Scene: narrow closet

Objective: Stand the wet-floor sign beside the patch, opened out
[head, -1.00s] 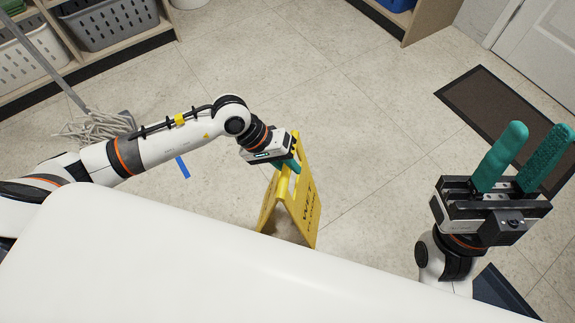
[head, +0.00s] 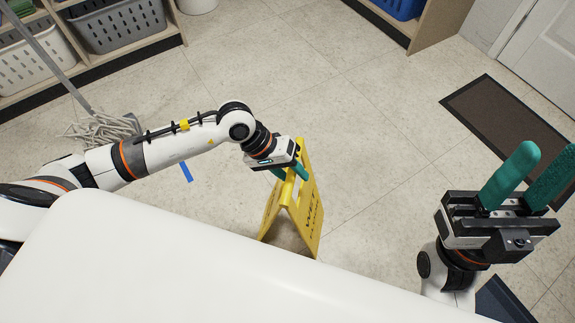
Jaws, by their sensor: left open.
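The yellow wet-floor sign (head: 311,205) stands on the floor with its two panels spread apart like a tent. Its lower left part is cut off by my white body. My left gripper (head: 289,174) is at the top of the sign, open, with its green fingers around the top edge; I cannot tell whether they touch it. My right gripper (head: 525,183) is open and empty at the right, fingers pointing up, away from the sign. I cannot clearly make out a wet patch on the floor.
A blue tape strip (head: 186,171) lies on the floor left of the sign. A mop (head: 102,130) rests near shelves with baskets (head: 118,25). A dark mat (head: 508,125) lies before the door (head: 548,55). Floor behind the sign is clear.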

